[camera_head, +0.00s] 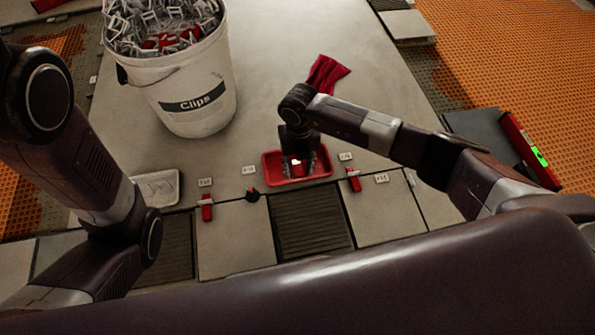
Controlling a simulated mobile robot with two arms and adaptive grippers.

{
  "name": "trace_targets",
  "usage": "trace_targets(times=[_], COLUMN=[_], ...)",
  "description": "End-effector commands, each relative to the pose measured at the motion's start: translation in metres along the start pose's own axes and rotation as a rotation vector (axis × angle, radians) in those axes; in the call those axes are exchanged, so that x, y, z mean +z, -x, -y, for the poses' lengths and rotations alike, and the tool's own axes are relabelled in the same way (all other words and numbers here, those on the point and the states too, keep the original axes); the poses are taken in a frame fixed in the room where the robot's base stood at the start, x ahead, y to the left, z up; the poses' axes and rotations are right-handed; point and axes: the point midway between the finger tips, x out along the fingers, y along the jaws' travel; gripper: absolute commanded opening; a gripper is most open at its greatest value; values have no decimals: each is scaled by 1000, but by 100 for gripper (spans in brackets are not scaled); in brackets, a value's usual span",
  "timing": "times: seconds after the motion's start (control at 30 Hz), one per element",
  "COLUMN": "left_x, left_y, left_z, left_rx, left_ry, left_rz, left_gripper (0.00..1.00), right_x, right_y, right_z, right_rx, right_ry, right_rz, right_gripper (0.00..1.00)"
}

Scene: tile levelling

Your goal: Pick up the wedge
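A shallow red tray (271,171) lies on the grey tile surface near the middle of the view. My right gripper (302,169) points down into it, with its dark fingers apart. Something red lies between and below the fingers; the gripper partly hides it, and I cannot tell whether it is a single wedge. One red wedge (207,208) sits at the tile seam left of the tray. Another red wedge (353,180) sits at the seam to the right of the tray. My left arm is folded at the left, and its gripper is out of view.
A white bucket (203,113) labelled "Clips", full of clips, stands behind and left of the tray. A red cloth (326,74) lies behind the tray. Several small pale clips line the seam. A red level (528,150) with a green vial lies at right.

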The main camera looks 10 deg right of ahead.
Motion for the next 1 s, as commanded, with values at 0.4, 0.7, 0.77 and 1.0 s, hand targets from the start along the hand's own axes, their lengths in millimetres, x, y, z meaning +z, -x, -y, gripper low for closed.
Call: trace_targets(times=[0.4,0.7,0.77,1.0], left_x=[-1,-1,-1,0], left_y=[2,2,2,-1], left_z=[-1,-1,-1,0], left_rx=[1,1,1,1], left_ry=[0,0,0,1], left_rz=[-1,-1,-1,-1], left_gripper=[40,40,40,40], right_x=[0,0,0,0], right_y=[-3,-3,-3,2], right_z=[-1,-1,-1,-1], right_rx=[1,2,2,2], right_ry=[0,0,0,1], right_rz=[1,0,1,1], right_gripper=[25,4,4,4])
